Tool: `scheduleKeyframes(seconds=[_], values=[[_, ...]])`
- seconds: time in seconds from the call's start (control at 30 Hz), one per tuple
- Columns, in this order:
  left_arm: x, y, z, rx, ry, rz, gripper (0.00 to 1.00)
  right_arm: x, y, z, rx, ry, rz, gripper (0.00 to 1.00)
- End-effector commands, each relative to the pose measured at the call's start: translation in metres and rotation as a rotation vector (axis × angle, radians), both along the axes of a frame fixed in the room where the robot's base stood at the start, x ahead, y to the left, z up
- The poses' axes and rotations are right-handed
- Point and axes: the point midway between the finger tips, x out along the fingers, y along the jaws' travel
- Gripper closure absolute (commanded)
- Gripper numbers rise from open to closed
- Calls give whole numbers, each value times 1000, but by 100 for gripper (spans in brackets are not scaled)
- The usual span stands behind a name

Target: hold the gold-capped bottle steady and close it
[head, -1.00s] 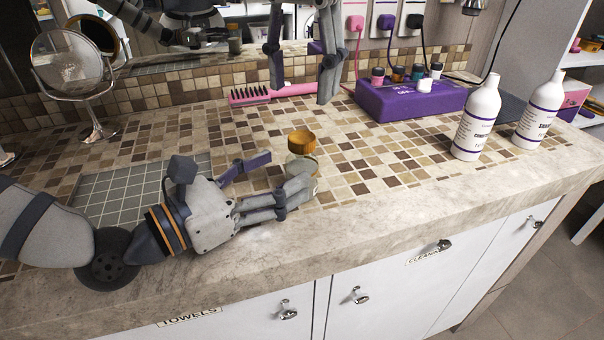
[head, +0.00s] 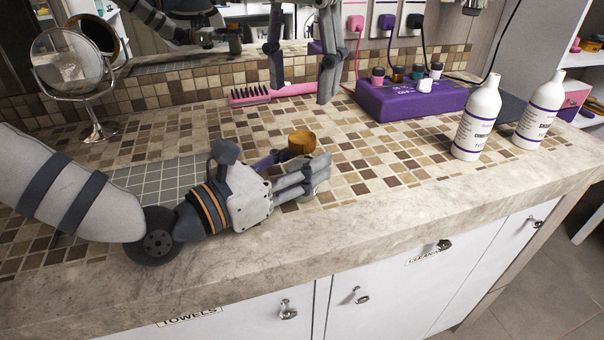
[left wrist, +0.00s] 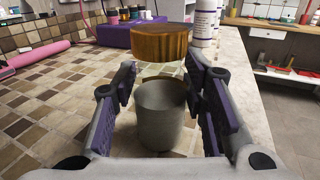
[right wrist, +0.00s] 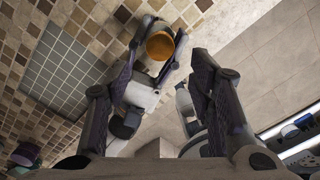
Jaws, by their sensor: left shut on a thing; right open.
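The gold cap (head: 301,142) shows above my left gripper (head: 303,164) in the head view. The bottle's pale grey body is hidden there behind the fingers. In the left wrist view the body (left wrist: 162,117) stands upright between the fingers, and my left gripper is shut on it. The gold cap (left wrist: 160,43) appears above the body with a visible gap; I cannot tell whether anything clear joins them. My right gripper (head: 301,92) is open and empty, pointing down above and behind the cap. In the right wrist view the cap (right wrist: 160,46) lies beyond its fingertips.
A pink brush (head: 265,94) and a purple box (head: 412,99) lie at the back. Two white bottles (head: 478,118) (head: 541,110) stand at the right. A round mirror (head: 72,70) stands at the back left, near a grey mat (head: 150,178). The tiles right of the cap are clear.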

Motion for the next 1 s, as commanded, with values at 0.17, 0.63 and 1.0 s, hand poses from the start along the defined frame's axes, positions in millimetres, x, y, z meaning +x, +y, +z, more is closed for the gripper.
scheduleKeyframes(seconds=[0.17, 0.63, 1.0], values=[[0, 0, 0, 0, 0, 0, 100, 0, 0, 0, 1, 2, 133, 51], [0, 0, 0, 0, 0, 0, 100, 0, 0, 0, 1, 0, 790, 51], [0, 0, 0, 0, 0, 0, 100, 0, -1, -24, -1, 3, 787, 51]])
